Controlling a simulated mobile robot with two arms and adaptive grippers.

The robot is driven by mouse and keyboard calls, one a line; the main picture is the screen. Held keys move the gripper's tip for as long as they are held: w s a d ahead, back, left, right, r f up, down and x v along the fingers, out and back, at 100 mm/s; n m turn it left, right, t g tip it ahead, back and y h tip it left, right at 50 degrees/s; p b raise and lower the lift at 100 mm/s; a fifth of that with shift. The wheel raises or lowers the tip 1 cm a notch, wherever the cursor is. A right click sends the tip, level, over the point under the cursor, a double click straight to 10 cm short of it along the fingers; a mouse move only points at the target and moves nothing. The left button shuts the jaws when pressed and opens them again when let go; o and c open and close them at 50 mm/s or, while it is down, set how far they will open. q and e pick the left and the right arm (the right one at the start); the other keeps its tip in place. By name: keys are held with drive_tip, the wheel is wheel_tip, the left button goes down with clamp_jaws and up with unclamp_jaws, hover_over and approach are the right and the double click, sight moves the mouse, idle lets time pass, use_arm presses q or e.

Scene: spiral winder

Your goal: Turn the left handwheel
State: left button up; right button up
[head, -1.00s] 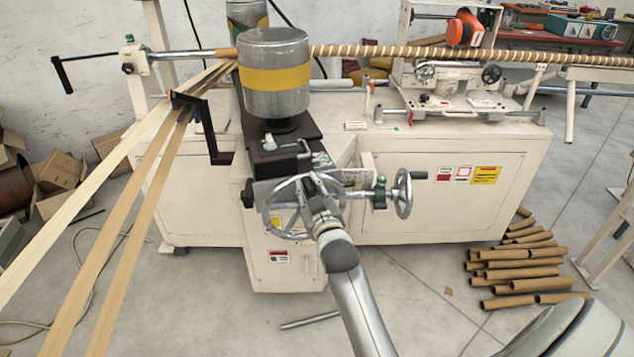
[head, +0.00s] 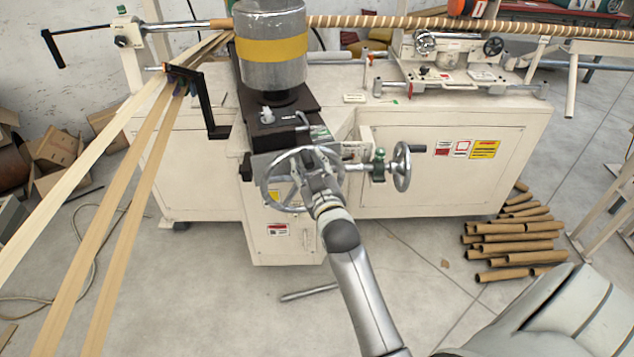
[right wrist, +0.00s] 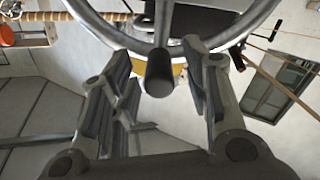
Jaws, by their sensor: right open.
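The left handwheel (head: 265,182) is a grey metal wheel with spokes on the front of the machine, at the centre of the head view. My right gripper (head: 320,184) is at its right side and hides part of the rim and hub. In the right wrist view the wheel's rim (right wrist: 108,33) crosses the top. A dark round handle (right wrist: 159,75) points toward the camera. My right gripper (right wrist: 163,85) is open, with a finger on each side of the handle and visible gaps between. My left gripper is not in view.
A smaller handwheel (head: 402,166) with a green-topped fitting stands just right of the left one. A grey cylinder with a yellow band (head: 272,48) rises above. Paper strips (head: 120,210) run down the left. Cardboard tubes (head: 515,240) lie on the floor at right.

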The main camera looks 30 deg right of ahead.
drive_tip(key=v, duration=1)
drive_tip(key=shift+r, duration=0.1)
drive_tip(key=a+f+n+g+y, duration=0.1)
drive_tip(key=a+f+g+y, duration=0.15)
drive_tip(key=f, duration=0.85)
drive_tip(key=a+f+g+y, duration=0.15)
drive_tip(key=a+f, duration=0.25)
drive_tip(key=f, duration=0.7)
drive_tip(key=s+a+f+g+y, duration=0.1)
drive_tip(key=s+a+f+g, duration=0.1)
drive_tip(key=s+f, duration=0.45)
drive_tip(key=s+a+f+g, duration=0.2)
drive_tip(key=s+f, duration=0.1)
drive_tip(key=f, duration=0.7)
drive_tip(key=s+d+f+g, duration=0.1)
drive_tip(key=s+f+g, duration=0.1)
drive_tip(key=s+f, duration=0.4)
drive_tip(key=s+f+g, duration=0.3)
drive_tip(key=s+f, duration=0.4)
drive_tip(key=s, duration=0.9)
drive_tip(key=s+d+f+n+g, duration=0.1)
drive_tip(key=s+f+g, duration=0.2)
drive_tip(key=s+f, duration=0.3)
drive_tip(key=s, duration=0.5)
drive_tip(key=shift+d+f, duration=0.3)
drive_tip(key=shift+d, duration=0.05)
